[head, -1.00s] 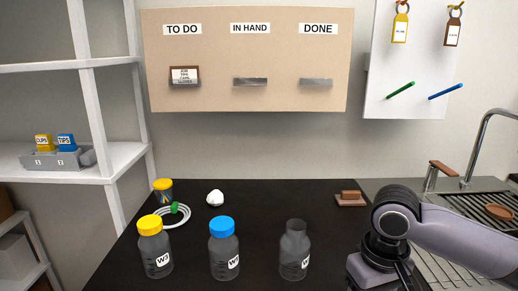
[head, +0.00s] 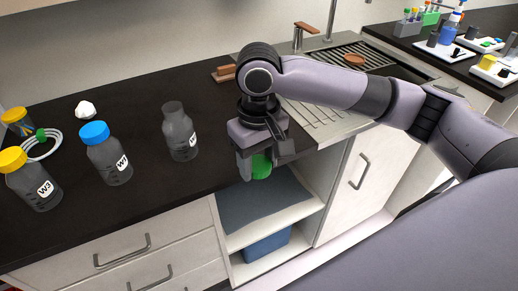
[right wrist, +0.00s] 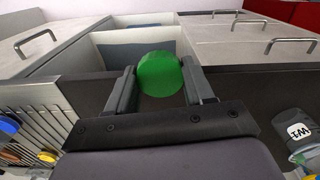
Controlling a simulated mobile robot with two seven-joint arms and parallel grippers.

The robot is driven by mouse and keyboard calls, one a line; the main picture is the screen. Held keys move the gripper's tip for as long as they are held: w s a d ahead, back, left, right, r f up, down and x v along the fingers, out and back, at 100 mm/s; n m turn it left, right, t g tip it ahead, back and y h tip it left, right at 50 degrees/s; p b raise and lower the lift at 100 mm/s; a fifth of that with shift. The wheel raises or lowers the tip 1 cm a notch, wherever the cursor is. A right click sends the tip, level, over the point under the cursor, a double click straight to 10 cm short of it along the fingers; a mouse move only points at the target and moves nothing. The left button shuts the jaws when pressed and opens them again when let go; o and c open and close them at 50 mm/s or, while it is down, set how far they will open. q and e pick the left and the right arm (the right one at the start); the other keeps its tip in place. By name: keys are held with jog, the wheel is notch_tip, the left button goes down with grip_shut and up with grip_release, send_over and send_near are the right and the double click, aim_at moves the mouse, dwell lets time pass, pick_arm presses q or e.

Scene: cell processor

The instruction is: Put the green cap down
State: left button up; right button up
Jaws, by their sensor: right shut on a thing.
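The green cap (head: 261,166) is between the fingers of my right gripper (head: 254,164), in front of the counter's front edge. The right wrist view shows the green cap (right wrist: 160,75) with a finger on each side, so the right gripper (right wrist: 162,82) is shut on it. An uncapped grey bottle (head: 181,135) stands on the dark counter (head: 150,185), left of the gripper. My left gripper is not in view.
A blue-capped bottle (head: 108,157) and a yellow-capped bottle (head: 34,184) stand further left. A white crumpled item (head: 85,109) lies behind them. A brown block (head: 223,73) sits near the sink (head: 350,62). The counter between the bottles and its front edge is clear.

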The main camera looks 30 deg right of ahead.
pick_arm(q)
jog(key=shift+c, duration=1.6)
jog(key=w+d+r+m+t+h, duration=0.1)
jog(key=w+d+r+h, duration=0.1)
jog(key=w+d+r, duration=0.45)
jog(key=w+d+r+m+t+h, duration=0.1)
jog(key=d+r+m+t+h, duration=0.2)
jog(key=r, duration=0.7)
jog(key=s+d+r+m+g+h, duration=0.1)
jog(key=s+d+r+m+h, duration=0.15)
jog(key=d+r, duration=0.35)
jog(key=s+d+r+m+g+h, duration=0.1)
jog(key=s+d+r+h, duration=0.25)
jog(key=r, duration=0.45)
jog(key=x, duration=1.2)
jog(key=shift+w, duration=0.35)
pick_arm(e)
jog(key=s+a+r+n, duration=0.1)
jog(key=a+r+n, duration=0.5)
jog(key=a, duration=0.6)
jog(key=shift+s+r+n, duration=0.3)
jog(key=shift+s+r, duration=0.05)
jog(key=shift+r, duration=0.45)
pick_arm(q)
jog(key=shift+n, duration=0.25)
pick_arm(e)
jog(key=shift+a, duration=0.1)
